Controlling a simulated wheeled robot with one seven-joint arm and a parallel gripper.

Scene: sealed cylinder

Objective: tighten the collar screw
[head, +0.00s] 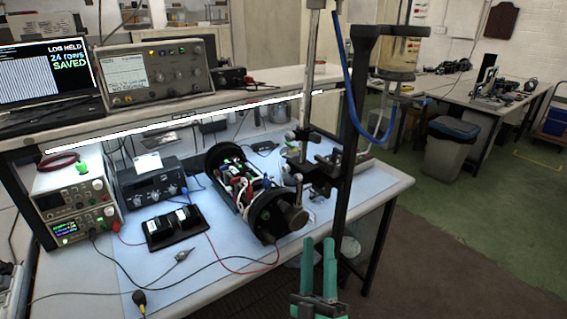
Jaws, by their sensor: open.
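A cylinder assembly (243,180) with black round end plates lies on the blue bench mat, its inner boards and wires exposed. A metal stand rod (300,115) rises just behind its right end. A dark clamp (318,172) with knobs sits low on this rod. A brownish round knob (294,216) shows by the cylinder's near end plate. I cannot tell which part is the collar screw. My gripper (319,242), with green fingers, is open and empty at the bottom, right of and nearer than the cylinder. It appears apart from the bench things.
A black upright post (352,150) with a blue hose stands right of the clamp. A black battery holder (174,227), power supplies (75,205) and loose leads occupy the bench's left. A shelf (200,105) overhangs the back. A laptop (45,75) reads "LOG HELD 24 rows SAVED". Open floor lies right.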

